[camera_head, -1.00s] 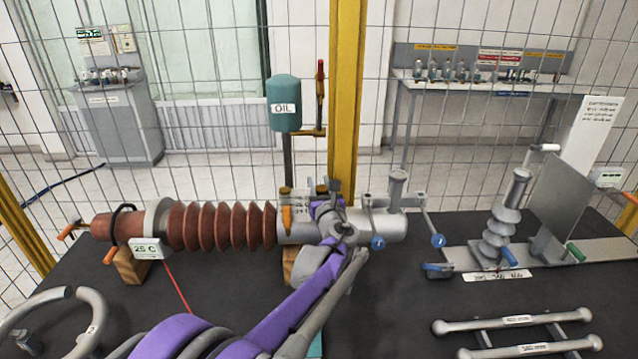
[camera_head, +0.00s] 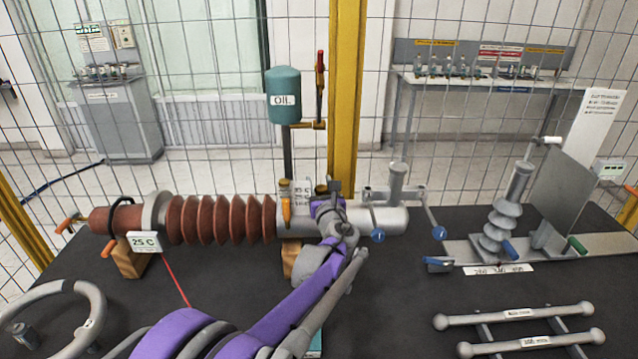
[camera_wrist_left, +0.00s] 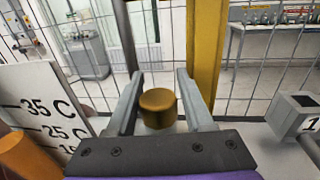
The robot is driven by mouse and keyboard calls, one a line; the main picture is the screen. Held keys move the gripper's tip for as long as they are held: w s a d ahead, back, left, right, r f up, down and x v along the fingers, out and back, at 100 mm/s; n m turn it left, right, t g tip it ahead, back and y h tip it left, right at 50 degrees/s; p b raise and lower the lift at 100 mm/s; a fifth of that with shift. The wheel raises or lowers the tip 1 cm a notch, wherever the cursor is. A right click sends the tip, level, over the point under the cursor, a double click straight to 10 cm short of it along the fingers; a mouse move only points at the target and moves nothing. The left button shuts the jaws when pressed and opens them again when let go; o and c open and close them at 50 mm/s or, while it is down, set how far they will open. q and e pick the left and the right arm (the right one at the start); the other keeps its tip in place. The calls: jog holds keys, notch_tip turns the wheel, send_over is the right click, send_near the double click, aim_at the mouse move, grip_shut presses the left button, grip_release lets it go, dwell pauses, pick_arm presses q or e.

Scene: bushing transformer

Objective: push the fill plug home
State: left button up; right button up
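The fill plug, a round brass-coloured cap (camera_wrist_left: 158,103), stands between the fingers of my left gripper (camera_wrist_left: 159,95) in the left wrist view. The fingers are apart, with a clear gap on the plug's right side; contact on the left cannot be told. In the head view my left gripper (camera_head: 335,187) is over the grey metal body (camera_head: 386,222) of the bushing, which lies horizontally with ribbed red-brown sheds (camera_head: 222,220) to the left. There my wrist hides the plug. How deep the plug sits is not visible. My right gripper is not in view.
A teal oil tank (camera_head: 284,92) on a post and a yellow fence post (camera_head: 346,90) stand behind the bushing. Blue-handled levers (camera_head: 377,236) sit right of my gripper. A ribbed insulator stand (camera_head: 500,228) and two grey bars (camera_head: 515,316) occupy the table's right side.

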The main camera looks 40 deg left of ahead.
pick_arm(q)
jog(key=shift+o, duration=0.6)
jog(key=v, duration=1)
jog(key=shift+s+d+b, duration=0.25)
jog(key=shift+d+b, duration=0.05)
jog(key=shift+b, duration=0.1)
